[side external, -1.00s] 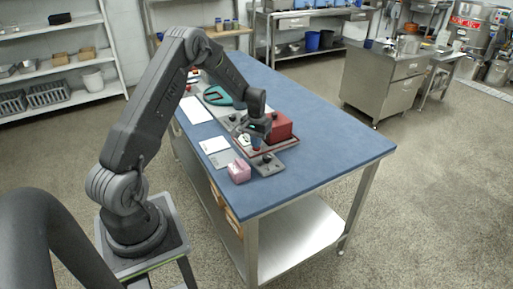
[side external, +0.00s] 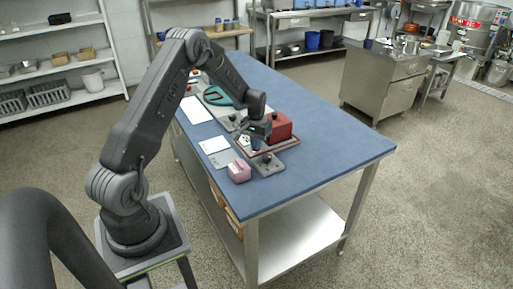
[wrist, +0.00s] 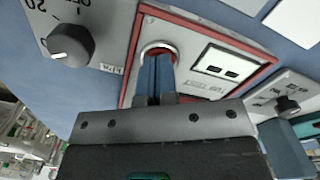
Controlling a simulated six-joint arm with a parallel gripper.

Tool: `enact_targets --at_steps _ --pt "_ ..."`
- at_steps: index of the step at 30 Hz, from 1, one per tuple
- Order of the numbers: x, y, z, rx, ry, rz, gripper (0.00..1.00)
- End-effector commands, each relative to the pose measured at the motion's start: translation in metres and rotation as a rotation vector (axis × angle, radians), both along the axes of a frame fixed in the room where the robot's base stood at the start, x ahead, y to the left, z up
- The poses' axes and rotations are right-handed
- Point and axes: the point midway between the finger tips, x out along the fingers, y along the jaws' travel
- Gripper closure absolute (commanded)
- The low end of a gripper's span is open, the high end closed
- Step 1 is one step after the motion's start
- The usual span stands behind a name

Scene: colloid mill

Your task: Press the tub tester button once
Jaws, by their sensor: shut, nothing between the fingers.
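The tub tester is a grey panel with a red border (wrist: 262,60) and upside-down lettering in the wrist view. In the side view it has a red box (side external: 281,127) on it. Its round button (wrist: 158,47) sits in a pale ring, with a little red showing at the far edge. My gripper (wrist: 156,60) is shut and empty. Its blue fingers point at the button and hide most of it. In the side view my gripper (side external: 256,144) is low over the tester, beside the red box. Whether the fingertips touch the button, or it is pushed in, I cannot tell.
A panel with a dark knob (wrist: 71,45) and dial marks lies beside the tester; another knob (wrist: 288,104) shows on the other side. A pink block (side external: 239,171) and white sheets (side external: 214,145) are close by. The table's right part (side external: 335,145) is clear.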

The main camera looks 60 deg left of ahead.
Motion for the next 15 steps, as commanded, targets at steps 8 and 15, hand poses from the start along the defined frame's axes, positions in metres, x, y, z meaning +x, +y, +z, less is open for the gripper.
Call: enact_targets --at_steps 8,15 --pt "0.0 0.0 0.016 0.001 -0.002 0.0 1.0" --pt "0.0 0.0 0.032 0.001 -0.002 0.0 1.0"
